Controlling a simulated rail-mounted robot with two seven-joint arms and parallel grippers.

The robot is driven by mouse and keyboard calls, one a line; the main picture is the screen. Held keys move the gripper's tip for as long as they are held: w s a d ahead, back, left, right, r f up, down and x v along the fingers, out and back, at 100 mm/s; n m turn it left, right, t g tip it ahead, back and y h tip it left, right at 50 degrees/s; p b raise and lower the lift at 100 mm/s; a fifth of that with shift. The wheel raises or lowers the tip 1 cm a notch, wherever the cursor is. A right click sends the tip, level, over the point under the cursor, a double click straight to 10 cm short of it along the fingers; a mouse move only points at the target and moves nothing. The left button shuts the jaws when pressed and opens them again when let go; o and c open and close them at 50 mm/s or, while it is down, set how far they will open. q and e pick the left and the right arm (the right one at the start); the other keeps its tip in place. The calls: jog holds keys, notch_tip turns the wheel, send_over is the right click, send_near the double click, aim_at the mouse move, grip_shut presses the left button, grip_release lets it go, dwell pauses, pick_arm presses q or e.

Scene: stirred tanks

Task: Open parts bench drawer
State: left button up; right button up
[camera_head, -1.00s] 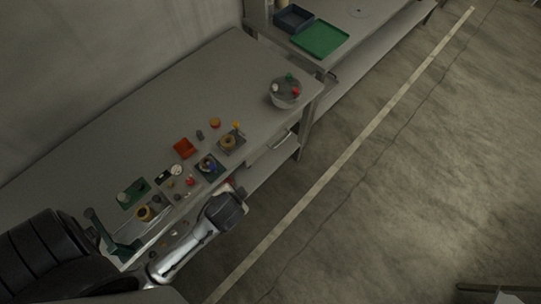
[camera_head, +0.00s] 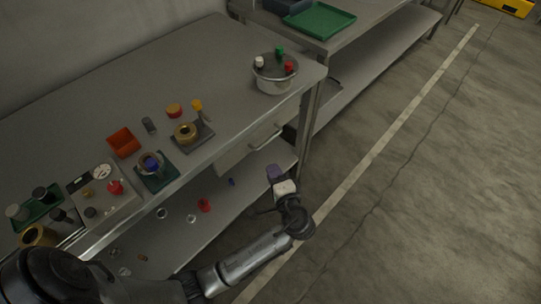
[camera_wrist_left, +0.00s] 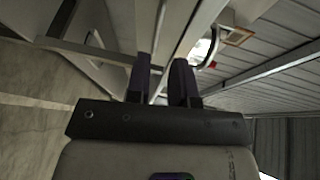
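The parts bench (camera_head: 75,110) runs diagonally across the head view. Its drawer (camera_head: 232,160) sits under the top near the right end, and its front looks flush, so it appears shut. A pale bar handle (camera_head: 266,137) is on the drawer front. My left gripper (camera_head: 274,171) is in front of the bench, below the handle and apart from it. In the left wrist view its two dark fingers (camera_wrist_left: 162,75) stand apart with nothing between them. A pale bar (camera_wrist_left: 85,52) lies left of the fingers there; I cannot tell surely whether it is the handle. My right gripper is not in view.
A red-orange bin (camera_head: 123,142) and several small parts stand on the top. Small items lie on the lower shelf (camera_head: 180,238). A bench leg (camera_head: 308,125) is right of the drawer. The floor in front is clear.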

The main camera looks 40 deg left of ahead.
aim_at(271, 138)
pick_arm(q)
jog(key=shift+w+d+f+t+y+b, duration=0.65)
jog(key=shift+w+f+y+b, duration=1.2)
jog(key=shift+b, duration=2)
jog(key=shift+m+h, duration=0.25)
jog(key=shift+m, duration=0.15)
jog(key=b+x, duration=0.1)
jog(key=x, duration=0.5)
jog(key=b+x, duration=0.2)
jog(key=x, duration=0.4)
jog(key=shift+w+a+b, duration=0.25)
jog(key=shift+w+b, duration=0.05)
jog(key=shift+w, duration=0.1)
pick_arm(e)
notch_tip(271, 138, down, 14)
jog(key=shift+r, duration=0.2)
pick_arm(q)
grip_shut()
